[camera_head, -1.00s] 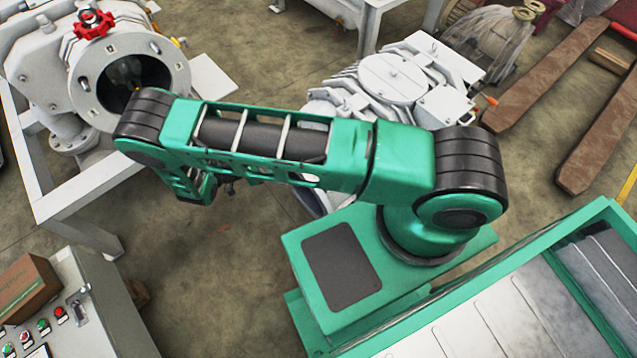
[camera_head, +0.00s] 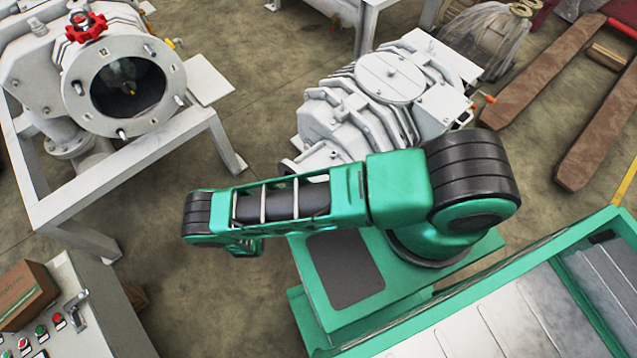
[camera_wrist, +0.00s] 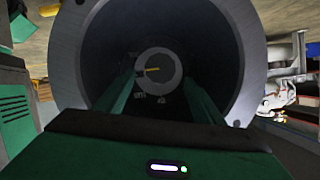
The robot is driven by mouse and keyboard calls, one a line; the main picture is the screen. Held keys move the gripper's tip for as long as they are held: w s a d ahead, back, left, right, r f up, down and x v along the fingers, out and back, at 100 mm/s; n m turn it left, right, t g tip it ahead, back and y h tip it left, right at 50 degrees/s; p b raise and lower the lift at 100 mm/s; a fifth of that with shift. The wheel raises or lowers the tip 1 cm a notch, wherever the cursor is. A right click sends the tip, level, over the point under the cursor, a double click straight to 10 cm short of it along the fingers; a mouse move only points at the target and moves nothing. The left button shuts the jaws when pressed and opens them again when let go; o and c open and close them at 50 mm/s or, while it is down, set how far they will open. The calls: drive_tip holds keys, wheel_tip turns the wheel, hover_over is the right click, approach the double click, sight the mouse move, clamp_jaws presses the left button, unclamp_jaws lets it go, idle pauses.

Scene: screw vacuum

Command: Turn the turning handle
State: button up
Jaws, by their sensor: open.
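Two things in the head view could be the turning handle, and I cannot tell which is meant. One is a red handwheel (camera_head: 86,27) on top of the white machine at the upper left. The other is a grey lever handle (camera_head: 76,309) on the control box at the lower left. In the wrist view my gripper (camera_wrist: 162,84) is open and empty, its two green fingers pointing at a round grey flange (camera_wrist: 66,60) with a dark opening. Neither handle shows clearly in the wrist view.
The white machine's round flange (camera_head: 128,88) sits on a white frame (camera_head: 50,200). A ribbed white pump (camera_head: 390,85) stands behind my arm. A cardboard box (camera_head: 25,293) lies on the control box (camera_head: 95,290). Bare floor (camera_head: 175,250) lies between the control box and my arm.

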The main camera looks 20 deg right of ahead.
drive_tip(key=x, duration=0.7)
drive_tip(key=shift+d, duration=0.1)
drive_tip(key=c, duration=1.1)
drive_tip(key=shift+w, duration=0.1)
drive_tip(key=n+g, duration=0.2)
drive_tip(key=n, duration=0.1)
drive_tip(key=shift+w+h, duration=0.1)
drive_tip(key=shift+h, duration=0.3)
drive_tip(key=shift+w+a+n+g+h, duration=0.15)
drive_tip(key=shift+n+g+h, duration=0.15)
drive_tip(key=shift+n+g, duration=0.5)
drive_tip(key=shift+w+a+n+g+h, duration=0.1)
drive_tip(key=shift+n+g+h, duration=0.25)
drive_tip(key=shift+n, duration=0.85)
